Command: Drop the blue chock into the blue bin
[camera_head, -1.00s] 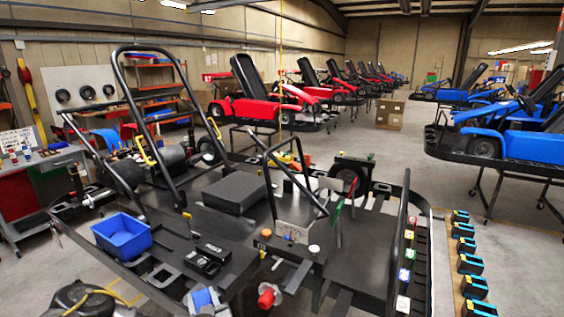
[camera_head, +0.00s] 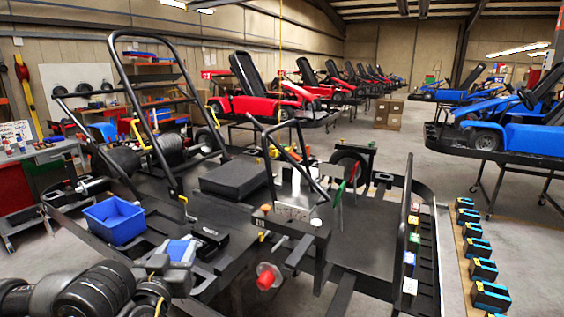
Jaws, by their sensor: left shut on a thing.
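The blue bin (camera_head: 113,221) is a small open box on the left part of the black kart frame. My left gripper (camera_head: 166,262) comes in from the lower left and is shut on the blue chock (camera_head: 180,249). The chock shows blue with a pale side face, partly hidden by the gripper. In the picture the chock is to the right of and below the bin, outside it. Its height above the frame is hard to tell. My right gripper is not in view.
A dark flat box (camera_head: 234,178) lies on the kart frame (camera_head: 360,235) behind the gripper. A tall black hoop (camera_head: 128,95) rises behind the bin. A red knob (camera_head: 266,279) is right of the gripper. Several blue-and-black blocks (camera_head: 484,270) line the right side.

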